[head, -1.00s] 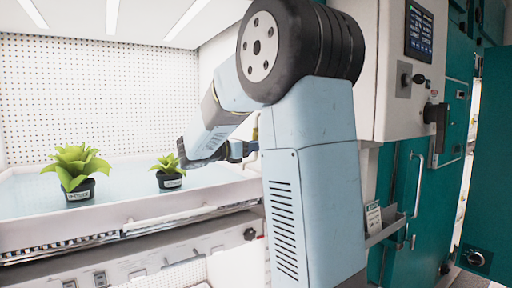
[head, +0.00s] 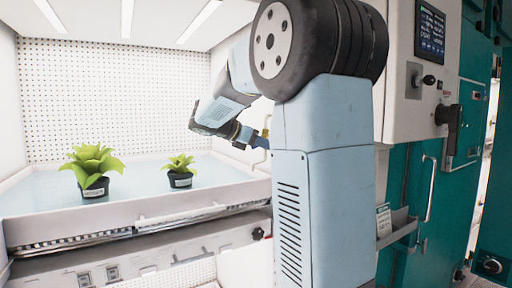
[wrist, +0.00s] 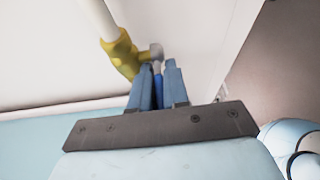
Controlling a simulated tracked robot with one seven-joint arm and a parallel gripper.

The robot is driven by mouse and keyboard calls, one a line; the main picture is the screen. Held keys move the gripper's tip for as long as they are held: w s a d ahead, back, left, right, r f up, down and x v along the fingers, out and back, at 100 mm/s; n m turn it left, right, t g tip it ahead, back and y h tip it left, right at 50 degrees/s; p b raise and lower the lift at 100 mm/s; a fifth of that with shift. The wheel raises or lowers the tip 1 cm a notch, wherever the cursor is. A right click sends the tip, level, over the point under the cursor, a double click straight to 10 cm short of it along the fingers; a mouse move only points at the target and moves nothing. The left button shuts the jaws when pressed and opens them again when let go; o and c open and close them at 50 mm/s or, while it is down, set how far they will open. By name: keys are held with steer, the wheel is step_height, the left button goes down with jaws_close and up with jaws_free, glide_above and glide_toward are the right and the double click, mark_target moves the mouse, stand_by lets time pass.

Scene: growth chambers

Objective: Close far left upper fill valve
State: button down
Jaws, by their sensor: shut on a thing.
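The fill valve has a yellow body (wrist: 122,55) on a white pipe, with a grey stem at its side and a blue handle (wrist: 157,86), in the wrist view. My gripper (wrist: 158,72) has its two blue fingers shut on the blue handle, with the yellow body just beyond the fingertips to the left. In the head view the yellow valve body (head: 266,130) shows only as a small patch behind my arm. My forearm hides much of the valve and gripper there.
A white growth tray (head: 120,215) holds a larger potted plant (head: 92,170) and a smaller one (head: 180,170), below and left of my arm. A control cabinet with a screen (head: 430,30) and teal doors (head: 405,190) stands close on the right.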

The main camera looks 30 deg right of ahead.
steer(key=shift+r+y, duration=0.25)
steer(key=shift+y, duration=0.5)
steer(key=shift+r+y, duration=0.2)
steer(key=shift+y, duration=0.55)
steer(key=c, duration=1.2)
jaws_free()
steer(key=shift+a, duration=0.1)
steer(key=v, duration=1.3)
steer(key=shift+r, duration=0.35)
steer(key=shift+a, duration=0.15)
